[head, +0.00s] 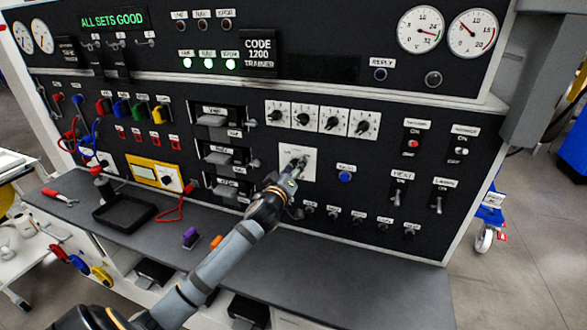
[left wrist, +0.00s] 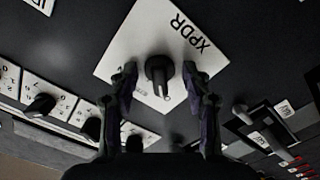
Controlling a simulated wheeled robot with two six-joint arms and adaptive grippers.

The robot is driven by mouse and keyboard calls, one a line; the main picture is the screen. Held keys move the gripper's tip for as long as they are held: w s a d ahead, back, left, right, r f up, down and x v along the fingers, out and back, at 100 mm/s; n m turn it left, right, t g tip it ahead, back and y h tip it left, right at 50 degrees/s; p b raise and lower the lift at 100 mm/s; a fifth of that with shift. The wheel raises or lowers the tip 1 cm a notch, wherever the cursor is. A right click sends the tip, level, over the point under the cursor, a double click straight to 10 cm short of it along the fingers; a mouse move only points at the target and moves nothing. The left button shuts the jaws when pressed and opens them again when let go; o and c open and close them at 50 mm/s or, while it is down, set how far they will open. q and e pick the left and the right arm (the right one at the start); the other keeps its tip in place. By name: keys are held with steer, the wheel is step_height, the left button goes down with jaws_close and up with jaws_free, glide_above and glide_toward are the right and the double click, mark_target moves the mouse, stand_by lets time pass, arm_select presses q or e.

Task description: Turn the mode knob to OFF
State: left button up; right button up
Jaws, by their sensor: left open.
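The mode knob (left wrist: 158,68) is black and sits on a white square plate (left wrist: 128,62) marked XPDR in the left wrist view. A pale mark on the knob faces the bottom of that view; the small lettering there is too small to read. In the head view the plate (head: 309,155) is at the panel's middle, and my gripper largely covers the knob. My left gripper (head: 296,168) is open at the plate. In the left wrist view its fingers (left wrist: 160,80) stand on either side of the knob, with visible gaps. My right gripper is not in view.
Several small selector knobs (head: 333,121) on white plates sit just above. Slotted drawers (head: 222,155) are to the left, a blue button (head: 345,177) and toggle switches (head: 397,195) to the right. A grey bench top (head: 340,275) lies below, with a black tray (head: 124,212) at left.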

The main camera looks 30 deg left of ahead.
arm_select(q)
steer(key=shift+v, duration=2.5)
